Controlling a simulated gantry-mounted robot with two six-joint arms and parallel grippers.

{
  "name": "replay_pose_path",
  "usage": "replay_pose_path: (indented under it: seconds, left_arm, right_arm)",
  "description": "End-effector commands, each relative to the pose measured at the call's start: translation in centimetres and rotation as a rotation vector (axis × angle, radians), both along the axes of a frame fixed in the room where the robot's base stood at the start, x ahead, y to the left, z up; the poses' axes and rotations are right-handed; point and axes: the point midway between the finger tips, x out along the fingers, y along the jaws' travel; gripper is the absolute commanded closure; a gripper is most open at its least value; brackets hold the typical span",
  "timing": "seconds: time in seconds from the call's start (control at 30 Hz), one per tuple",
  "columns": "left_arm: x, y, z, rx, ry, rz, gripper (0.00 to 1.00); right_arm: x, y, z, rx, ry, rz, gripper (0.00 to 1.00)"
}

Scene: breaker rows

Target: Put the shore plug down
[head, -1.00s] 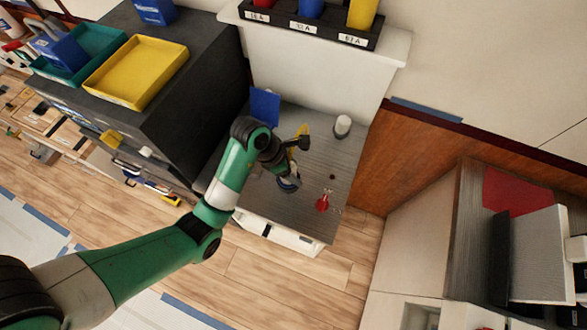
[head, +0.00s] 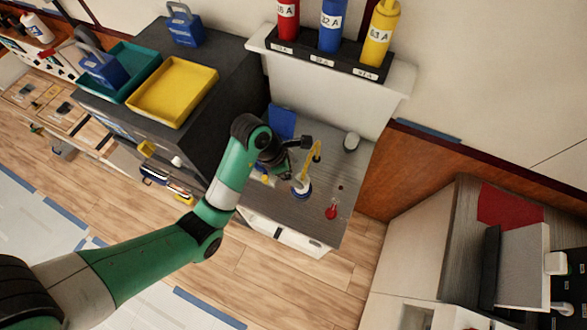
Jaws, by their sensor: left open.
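The likely shore plug (head: 303,193) stands on the grey worktop (head: 317,224), with a blue ring at its base and a pale body. A thin yellow piece rises from it to the upper right. My left gripper (head: 286,167) is just above and to the left of it, open, with no held thing visible. The green and black wrist hides part of the worktop; I cannot tell whether a finger touches the plug. My right gripper is out of view.
A small red item (head: 332,209) lies to the right of the plug. Labelled red, blue and yellow cylinders (head: 330,25) stand on the ledge above. Worktop around the red item is clear.

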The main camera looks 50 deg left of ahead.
Motion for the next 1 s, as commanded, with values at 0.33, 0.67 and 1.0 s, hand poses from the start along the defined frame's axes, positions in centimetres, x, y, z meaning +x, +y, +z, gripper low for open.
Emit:
replay_pose_path:
  seconds: [0.33,0.67,1.0]
  left_arm:
    - [0.1,-0.5,1.8,0.000,-0.001,-0.017,0.12]
    - [1.3,-1.4,2.8,-0.028,-0.061,-0.029,0.12]
    - [7.3,-15.0,30.2,-0.795,-0.916,-0.193,0.12]
  right_arm:
    - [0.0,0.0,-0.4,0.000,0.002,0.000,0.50]
    - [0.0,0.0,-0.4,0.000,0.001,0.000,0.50]
    - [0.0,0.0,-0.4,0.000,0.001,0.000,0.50]
